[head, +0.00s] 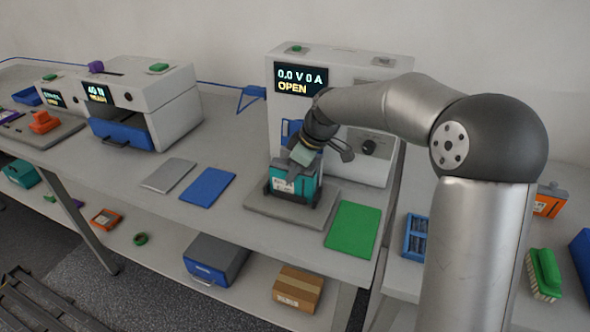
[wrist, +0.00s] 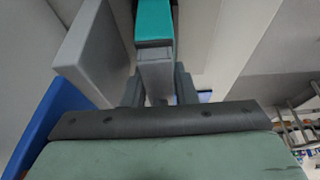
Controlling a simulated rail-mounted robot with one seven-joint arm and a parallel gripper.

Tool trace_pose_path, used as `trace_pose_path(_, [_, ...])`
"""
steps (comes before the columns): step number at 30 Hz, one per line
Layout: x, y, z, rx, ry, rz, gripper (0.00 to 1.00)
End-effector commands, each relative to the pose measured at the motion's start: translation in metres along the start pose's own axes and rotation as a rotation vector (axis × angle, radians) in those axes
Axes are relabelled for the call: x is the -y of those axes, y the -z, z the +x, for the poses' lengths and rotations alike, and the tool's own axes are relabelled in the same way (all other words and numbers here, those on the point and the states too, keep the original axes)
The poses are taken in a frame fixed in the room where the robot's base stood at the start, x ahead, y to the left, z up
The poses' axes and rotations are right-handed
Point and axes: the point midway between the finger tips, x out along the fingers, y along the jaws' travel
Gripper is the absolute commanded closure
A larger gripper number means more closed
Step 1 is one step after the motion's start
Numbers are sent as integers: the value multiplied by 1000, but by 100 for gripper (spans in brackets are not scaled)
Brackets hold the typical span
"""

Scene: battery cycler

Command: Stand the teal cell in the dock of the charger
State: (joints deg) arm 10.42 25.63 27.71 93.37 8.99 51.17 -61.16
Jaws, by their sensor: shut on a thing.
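The teal cell (head: 296,184) is upright, with a pale label on its front, at the charger's dark dock (head: 268,193). The cell shows between the dock's low dark sides; I cannot tell whether its bottom rests fully down. My gripper (head: 305,150) is above it and shut on its grey top grip. In the wrist view the fingers of my gripper (wrist: 157,92) close on the grip below the teal body (wrist: 154,20). The charger (head: 330,58) stands behind, its screen reading "0.0 V 0 A OPEN". My gripper and arm hide part of its front.
The dock's grey base plate (head: 262,210) lies on the bench. A green mat (head: 353,230) is to its right; a blue mat (head: 208,185) and grey mat (head: 168,175) are to its left. Another machine with a blue drawer (head: 120,132) stands further left.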

Motion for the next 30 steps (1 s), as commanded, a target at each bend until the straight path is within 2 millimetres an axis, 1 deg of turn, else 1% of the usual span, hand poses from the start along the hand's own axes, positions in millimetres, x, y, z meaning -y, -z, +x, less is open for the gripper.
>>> trace_pose_path(5, [0,1,-1,-2,-2,-1,100])
trace_pose_path(6, [0,1,-1,-2,-2,-1,72])
trace_pose_path(8, [0,1,-1,-2,-2,-1,55])
trace_pose_path(9, [0,1,-1,-2,-2,0,49])
trace_pose_path(16, [0,-1,1,1,1,1,49])
trace_pose_path(20, [0,0,-5,0,-1,1,49])
trace_pose_path(23, [-1,0,-18,-1,-3,1,49])
trace_pose_path(26, [-1,0,-39,-3,-6,0,49])
trace_pose_path(30, [-1,0,-74,-2,-6,0,49])
